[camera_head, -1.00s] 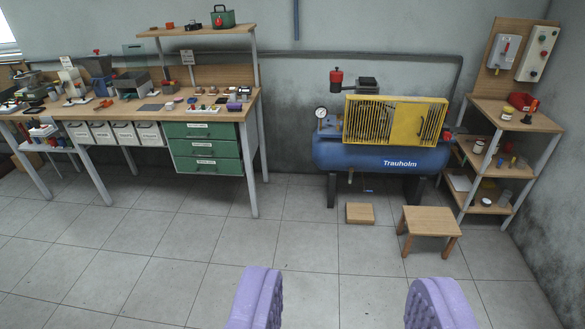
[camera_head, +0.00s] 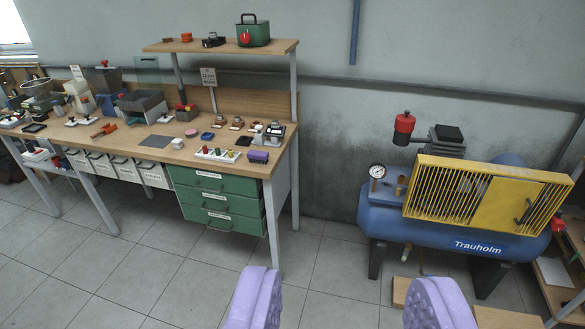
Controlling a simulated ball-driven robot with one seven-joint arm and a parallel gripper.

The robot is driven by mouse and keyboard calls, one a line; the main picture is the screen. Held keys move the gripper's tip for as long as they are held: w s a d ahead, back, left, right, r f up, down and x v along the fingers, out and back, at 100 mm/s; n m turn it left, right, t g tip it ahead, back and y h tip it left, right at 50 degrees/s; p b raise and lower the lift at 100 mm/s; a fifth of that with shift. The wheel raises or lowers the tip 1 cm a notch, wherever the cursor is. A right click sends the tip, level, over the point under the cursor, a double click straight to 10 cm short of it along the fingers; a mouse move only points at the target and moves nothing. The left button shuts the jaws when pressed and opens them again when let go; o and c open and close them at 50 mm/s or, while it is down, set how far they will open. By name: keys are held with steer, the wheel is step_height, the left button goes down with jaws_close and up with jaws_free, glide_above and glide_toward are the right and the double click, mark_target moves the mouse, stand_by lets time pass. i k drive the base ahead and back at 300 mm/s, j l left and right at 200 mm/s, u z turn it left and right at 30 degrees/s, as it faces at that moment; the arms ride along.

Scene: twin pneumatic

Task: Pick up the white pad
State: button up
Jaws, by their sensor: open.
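A small pale, pinkish-white rounded piece (camera_head: 191,132) lies on the bench top, just right of a flat grey sheet (camera_head: 156,141). It may be the white pad, but it is too small to be sure.
A white tray with coloured pieces (camera_head: 217,154) and a purple block (camera_head: 258,156) are near the bench's right end. Green drawers (camera_head: 215,200) hang below. A blue compressor (camera_head: 455,228) with a yellow guard stands at right. Tiled floor (camera_head: 170,265) is clear in front.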

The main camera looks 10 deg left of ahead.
mark_target(177, 144)
steer(key=i+j+u, duration=0.1)
steer(key=i, duration=0.25)
steer(key=i+j+u, duration=0.1)
steer(key=i+j, duration=0.2)
steer(key=i+j+u, duration=0.1)
steer(key=i, duration=0.3)
steer(key=i+j+z, duration=0.1)
steer(key=j, duration=0.4)
steer(key=i+j+z, duration=0.1)
steer(key=j, duration=0.4)
steer(key=i+j+z, duration=0.1)
steer(key=j, duration=0.45)
steer(key=i+j+z, duration=0.1)
steer(key=j, duration=0.4)
steer(key=j+z, duration=0.1)
steer(key=j, duration=0.35)
steer(key=k+j+z, duration=0.15)
steer(key=j, duration=0.3)
steer(key=i, duration=0.05)
